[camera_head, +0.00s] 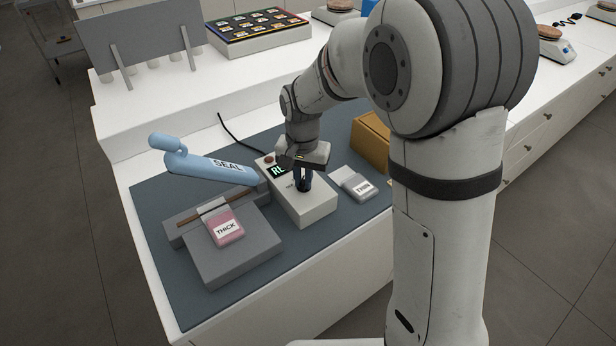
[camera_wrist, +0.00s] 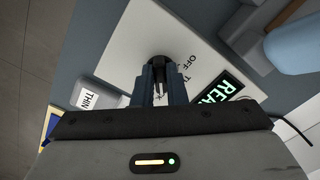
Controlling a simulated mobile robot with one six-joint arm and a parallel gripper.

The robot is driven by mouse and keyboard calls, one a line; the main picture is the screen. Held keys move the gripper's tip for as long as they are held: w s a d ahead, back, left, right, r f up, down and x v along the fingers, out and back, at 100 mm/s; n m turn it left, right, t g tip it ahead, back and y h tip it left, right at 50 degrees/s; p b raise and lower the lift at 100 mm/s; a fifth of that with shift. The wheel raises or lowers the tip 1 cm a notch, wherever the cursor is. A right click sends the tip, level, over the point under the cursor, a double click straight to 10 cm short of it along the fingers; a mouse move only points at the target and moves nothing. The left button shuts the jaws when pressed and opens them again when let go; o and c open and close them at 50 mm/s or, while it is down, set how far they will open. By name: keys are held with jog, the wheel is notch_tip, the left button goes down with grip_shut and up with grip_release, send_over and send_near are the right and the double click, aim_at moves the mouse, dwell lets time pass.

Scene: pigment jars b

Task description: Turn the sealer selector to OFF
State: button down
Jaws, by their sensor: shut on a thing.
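The sealer's white control box (camera_head: 313,212) stands on the dark mat, with a green-lit display (camera_head: 277,170) partly hidden by my arm. In the head view my gripper (camera_head: 303,184) points down onto the box. I cannot tell which label the knob points to.
The sealer's blue SEAL lever (camera_head: 215,168) is raised at the left. A pink THICK pouch (camera_head: 225,228) lies on the grey sealer bed (camera_head: 235,262). A grey THIN pouch (camera_head: 357,186) lies right of the box, near a tan box (camera_head: 370,143).

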jog(key=shift+d, duration=0.15)
jog(key=shift+n, duration=0.3)
jog(key=n+b, duration=0.1)
jog(key=n, duration=0.2)
jog(key=shift+n, duration=0.3)
jog(key=n+b, duration=0.1)
jog(key=n, duration=0.7)
jog(key=n+b, duration=0.1)
jog(key=n, duration=0.1)
jog(key=shift+w+d+n, duration=0.1)
jog(key=shift+d+n, duration=0.1)
jog(key=shift+n, duration=0.2)
jog(key=n, duration=0.4)
jog(key=shift+w+n, duration=0.15)
jog(key=shift+n, duration=0.25)
